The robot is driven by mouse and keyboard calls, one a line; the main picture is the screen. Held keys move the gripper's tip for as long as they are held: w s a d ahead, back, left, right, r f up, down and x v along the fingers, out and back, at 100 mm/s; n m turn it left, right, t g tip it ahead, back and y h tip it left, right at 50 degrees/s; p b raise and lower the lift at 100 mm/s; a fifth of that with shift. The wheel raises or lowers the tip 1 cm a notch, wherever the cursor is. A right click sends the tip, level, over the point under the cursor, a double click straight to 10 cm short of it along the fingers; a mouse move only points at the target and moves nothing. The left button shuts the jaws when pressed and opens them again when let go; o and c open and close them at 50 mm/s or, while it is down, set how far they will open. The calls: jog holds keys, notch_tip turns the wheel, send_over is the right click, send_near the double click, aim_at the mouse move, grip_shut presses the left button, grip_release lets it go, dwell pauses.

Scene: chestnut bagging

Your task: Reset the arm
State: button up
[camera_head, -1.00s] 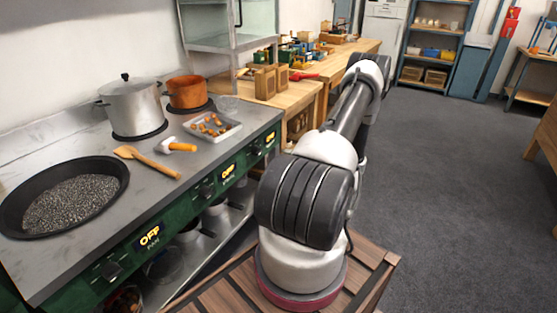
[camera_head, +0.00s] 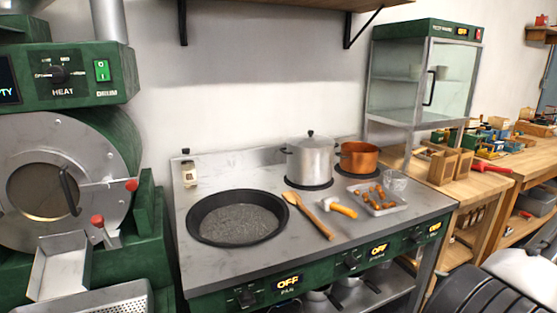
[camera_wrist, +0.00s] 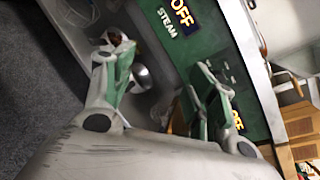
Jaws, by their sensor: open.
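My gripper (camera_wrist: 160,62) shows in the wrist view with its two green-and-grey fingers spread apart. Nothing is between them. Beyond the fingers are the green front of the stove, with a lit OFF display (camera_wrist: 181,12) and the word STEAM, and the shelf under it. The view is tilted. In the head view only part of my arm (camera_head: 490,290) shows at the bottom right corner, and the gripper is out of the picture there.
The stove top (camera_head: 255,274) carries a black pan (camera_head: 194,222), a steel pot (camera_head: 311,162), a copper pot (camera_head: 360,159), a wooden spatula (camera_head: 308,213) and a tray (camera_head: 399,206) of chestnuts. A drum roaster (camera_head: 108,150) stands left. A glass warmer cabinet (camera_head: 391,110) and wooden benches (camera_head: 490,183) are right.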

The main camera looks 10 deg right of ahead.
jog(key=s+a+r+n+g+h, duration=0.1)
jog(key=s+a+r+n+g, duration=0.5)
jog(key=r, duration=0.4)
jog(key=s+a+r+n+g, duration=0.3)
jog(key=s+r+n+g, duration=0.15)
jog(key=r+g, duration=0.4)
jog(key=a+r+n+t+h, duration=0.2)
jog(key=a+r+n, duration=0.3)
jog(key=r, duration=0.5)
jog(key=a+r+n+t+h, duration=0.3)
jog(key=a+r+n+h, duration=0.2)
jog(key=r, duration=0.5)
jog(key=shift+s+a+r+n, duration=0.3)
jog(key=shift+a+n, duration=0.35)
jog(key=shift+n, duration=0.2)
